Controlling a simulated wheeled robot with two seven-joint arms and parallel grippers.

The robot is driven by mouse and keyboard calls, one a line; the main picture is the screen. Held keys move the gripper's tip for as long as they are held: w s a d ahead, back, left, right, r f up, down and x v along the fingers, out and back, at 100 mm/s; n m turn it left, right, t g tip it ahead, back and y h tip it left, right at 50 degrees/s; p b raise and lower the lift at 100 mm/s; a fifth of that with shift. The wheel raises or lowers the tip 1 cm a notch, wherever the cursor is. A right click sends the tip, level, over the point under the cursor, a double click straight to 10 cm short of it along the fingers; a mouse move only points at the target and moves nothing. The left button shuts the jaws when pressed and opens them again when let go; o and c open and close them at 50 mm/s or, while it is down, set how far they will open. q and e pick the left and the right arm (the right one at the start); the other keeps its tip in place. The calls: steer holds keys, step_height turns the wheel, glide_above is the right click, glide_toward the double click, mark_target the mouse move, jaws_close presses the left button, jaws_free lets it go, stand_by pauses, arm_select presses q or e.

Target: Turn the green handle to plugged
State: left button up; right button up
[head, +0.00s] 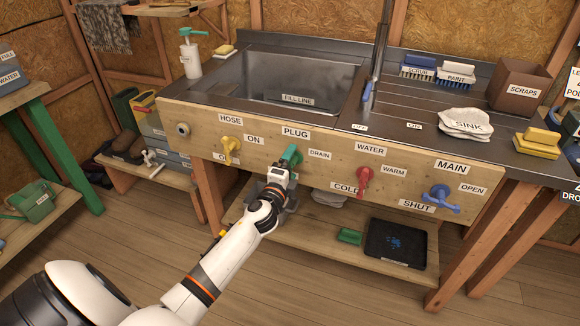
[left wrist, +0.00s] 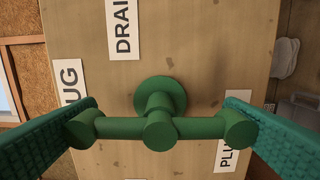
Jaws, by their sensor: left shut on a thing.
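The green handle (head: 291,154) is on the wooden front panel of the sink, below the PLUG label (head: 295,133) and left of the DRAIN label (head: 319,155). My left gripper (head: 285,163) is at it and hides its lower part in the head view. In the left wrist view the handle (left wrist: 160,130) is a crossbar on a round base, with my finger pads (left wrist: 162,118) shut on its two rounded ends. The bar lies level there. The DRAIN label (left wrist: 123,25) is above the bar, and a partly hidden label starting PLU (left wrist: 228,155) is below right. My right gripper is not in view.
A yellow handle (head: 230,147) is left of the green one, and red (head: 364,180) and blue (head: 440,197) handles are to the right. A lower shelf (head: 330,237) holds a green block (head: 349,236) and a black tray (head: 396,262).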

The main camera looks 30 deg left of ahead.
arm_select(q)
steer(key=shift+f, duration=0.1)
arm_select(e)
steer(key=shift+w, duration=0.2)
arm_select(q)
steer(key=o, duration=0.7)
steer(key=shift+s, duration=0.2)
steer(key=v, duration=1.1)
steer(key=shift+s, duration=0.3)
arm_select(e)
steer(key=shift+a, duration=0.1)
